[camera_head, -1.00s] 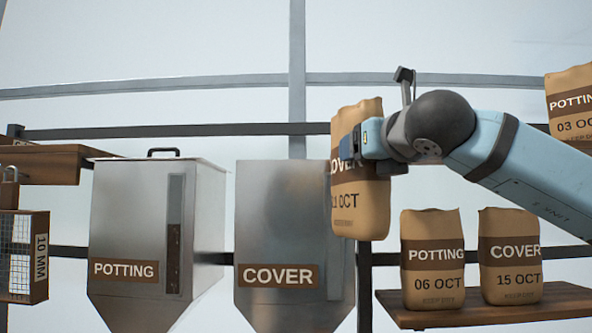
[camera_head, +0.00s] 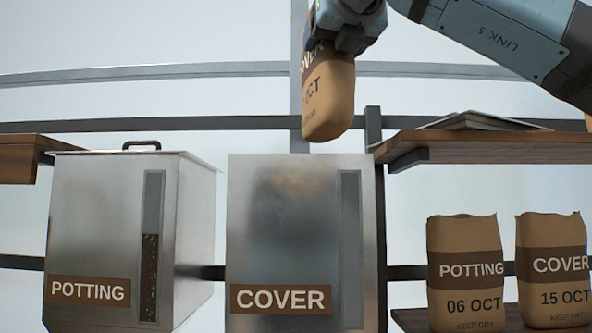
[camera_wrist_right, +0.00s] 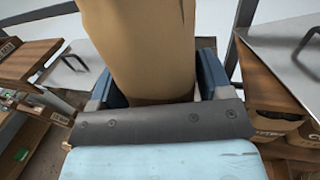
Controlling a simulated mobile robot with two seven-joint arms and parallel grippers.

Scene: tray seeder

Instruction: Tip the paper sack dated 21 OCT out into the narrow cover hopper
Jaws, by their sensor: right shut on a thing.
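My right gripper (camera_head: 338,38) is shut on a tan paper sack (camera_head: 330,98) with a brown band. It also grips the sack in the right wrist view (camera_wrist_right: 155,85), between two dark blue fingers. "OCT" shows on the sack; the day number and most of the band word are hidden or cut off. The sack hangs slightly tilted, its bottom just above the top edge of the narrow metal COVER hopper (camera_head: 290,215) in the picture. Whether it is directly over the opening I cannot tell. The hopper's level window (camera_head: 349,240) looks plain grey. My left gripper is out of view.
The POTTING hopper (camera_head: 110,220) stands to the left with a handled lid and dark material in its window. On the right, sacks marked POTTING 06 OCT (camera_head: 466,290) and COVER 15 OCT (camera_head: 554,290) stand below a wooden shelf (camera_head: 480,148).

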